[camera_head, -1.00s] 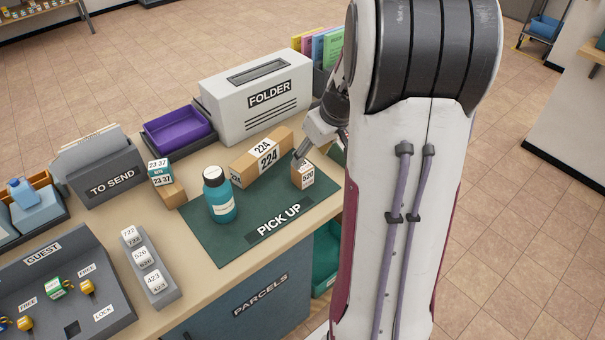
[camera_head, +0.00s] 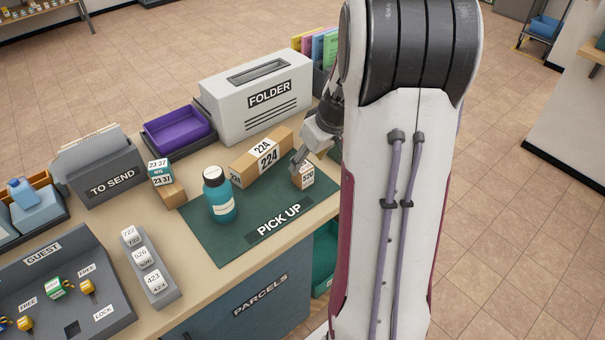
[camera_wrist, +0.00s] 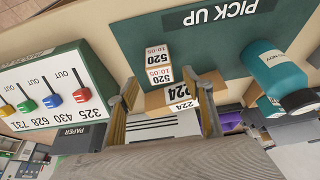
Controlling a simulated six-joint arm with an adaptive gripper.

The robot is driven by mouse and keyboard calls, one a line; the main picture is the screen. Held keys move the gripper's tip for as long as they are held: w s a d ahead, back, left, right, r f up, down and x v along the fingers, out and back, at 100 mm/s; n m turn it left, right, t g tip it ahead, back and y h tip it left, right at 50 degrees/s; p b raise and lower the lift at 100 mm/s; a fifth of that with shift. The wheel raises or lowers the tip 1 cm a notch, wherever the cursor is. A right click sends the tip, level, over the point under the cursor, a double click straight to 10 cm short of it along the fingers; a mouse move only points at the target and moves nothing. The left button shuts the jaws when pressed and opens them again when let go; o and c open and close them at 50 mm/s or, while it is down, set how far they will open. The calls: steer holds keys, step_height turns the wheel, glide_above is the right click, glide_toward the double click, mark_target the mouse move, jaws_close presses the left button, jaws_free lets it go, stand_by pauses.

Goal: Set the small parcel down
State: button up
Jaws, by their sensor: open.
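The small parcel (camera_head: 305,178) is a brown box with a white 520 label. It stands upright on the right part of the green PICK UP mat (camera_head: 222,243). In the wrist view the small parcel (camera_wrist: 154,68) shows just beyond the fingertips, nearer the left finger. My gripper (camera_head: 297,163) is close behind and above it in the head view. In the wrist view my gripper (camera_wrist: 167,84) is open, with its two fingers spread wide. Whether a finger touches the parcel is hard to tell.
A longer 224 parcel (camera_head: 262,158) lies close beside it, and a teal bottle (camera_head: 219,196) stands on the mat. The FOLDER box (camera_head: 256,97) is behind. The mat's front part is clear.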

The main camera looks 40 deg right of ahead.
mark_target(303, 166)
steer(key=shift+f, duration=0.1)
steer(key=shift+w+x, duration=0.25)
steer(key=shift+x, duration=2.25)
steer(key=c, duration=1.4)
steer(key=shift+r, duration=0.2)
steer(key=shift+r, duration=4.95)
